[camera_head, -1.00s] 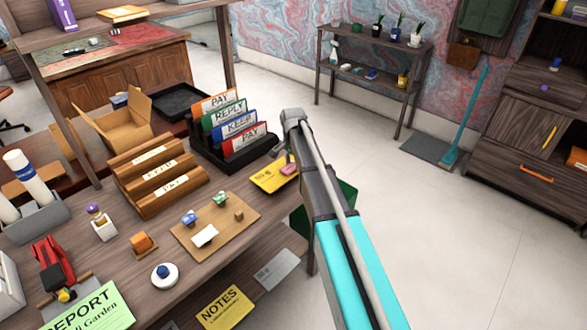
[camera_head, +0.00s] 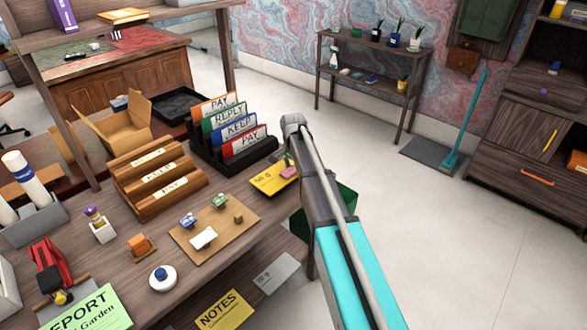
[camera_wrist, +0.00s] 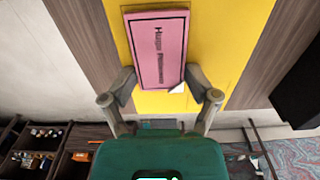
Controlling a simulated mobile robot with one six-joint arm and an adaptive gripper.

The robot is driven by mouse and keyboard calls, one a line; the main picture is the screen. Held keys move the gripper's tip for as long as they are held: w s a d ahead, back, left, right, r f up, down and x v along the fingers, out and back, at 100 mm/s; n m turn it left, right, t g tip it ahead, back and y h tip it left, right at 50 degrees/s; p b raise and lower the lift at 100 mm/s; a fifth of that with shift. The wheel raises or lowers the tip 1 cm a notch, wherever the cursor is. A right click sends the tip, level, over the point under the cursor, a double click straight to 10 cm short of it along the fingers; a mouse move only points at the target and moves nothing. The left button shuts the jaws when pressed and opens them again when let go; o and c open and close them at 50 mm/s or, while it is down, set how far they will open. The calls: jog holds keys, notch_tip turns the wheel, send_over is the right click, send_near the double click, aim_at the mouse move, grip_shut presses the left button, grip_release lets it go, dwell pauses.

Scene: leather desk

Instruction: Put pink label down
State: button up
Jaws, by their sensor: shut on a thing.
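The pink label (camera_wrist: 158,50) fills the top middle of the wrist view, with dark lettering and a small white corner at its lower right. My gripper (camera_wrist: 165,85) has a finger on each side of its near end and is shut on it. The label is over a yellow card (camera_wrist: 210,45); whether it touches the card I cannot tell. In the head view the pink label (camera_head: 289,172) shows as a small patch beside my arm, at the right end of the yellow card (camera_head: 268,180) on the desk. My fingers are hidden there.
A black rack of coloured folders (camera_head: 232,135) stands behind the yellow card. A green bin (camera_head: 345,200) is beyond the desk's right edge, partly behind my arm.

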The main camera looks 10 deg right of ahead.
aim_at(293, 169)
jog(key=o, duration=0.5)
jog(key=shift+s+f, duration=0.1)
jog(key=shift+f, duration=0.05)
jog(key=shift+o, duration=0.8)
jog(key=shift+f, duration=0.1)
jog(key=shift+r+p, duration=0.25)
jog(key=shift+p, duration=0.05)
notch_tip(293, 169, up, 13)
jog(key=p, duration=1.2)
jog(key=shift+p, duration=0.4)
jog(key=shift+f, duration=0.1)
